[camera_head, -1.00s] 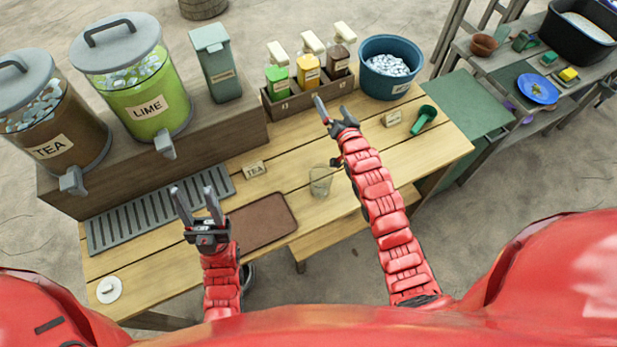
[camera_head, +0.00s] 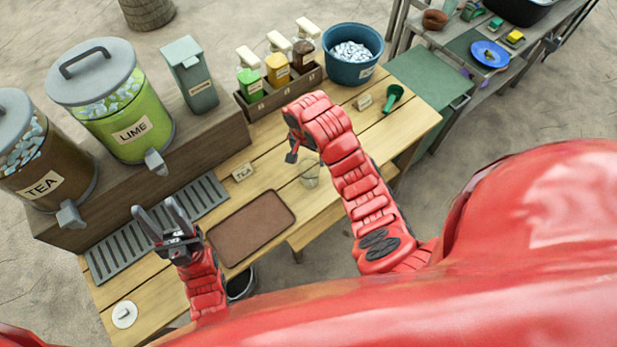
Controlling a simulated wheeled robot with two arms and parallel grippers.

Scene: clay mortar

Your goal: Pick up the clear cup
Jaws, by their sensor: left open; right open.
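The clear cup (camera_head: 309,175) stands on the wooden table, right of the brown mat, and is faint against the wood. My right gripper (camera_head: 292,155) is just up and left of the cup, pointing down; its wrist hides most of it, and only a small dark part of the fingers shows. It appears apart from the cup. My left gripper (camera_head: 160,216) is open and empty, its two fingers spread over the grey drip grate at the left.
The brown mat (camera_head: 251,229) and grey drip grate (camera_head: 112,250) lie left of the cup. Behind are the LIME dispenser (camera_head: 130,125), the bottle crate (camera_head: 262,101) and a blue ice tub (camera_head: 352,71). A green scoop (camera_head: 393,97) lies at right.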

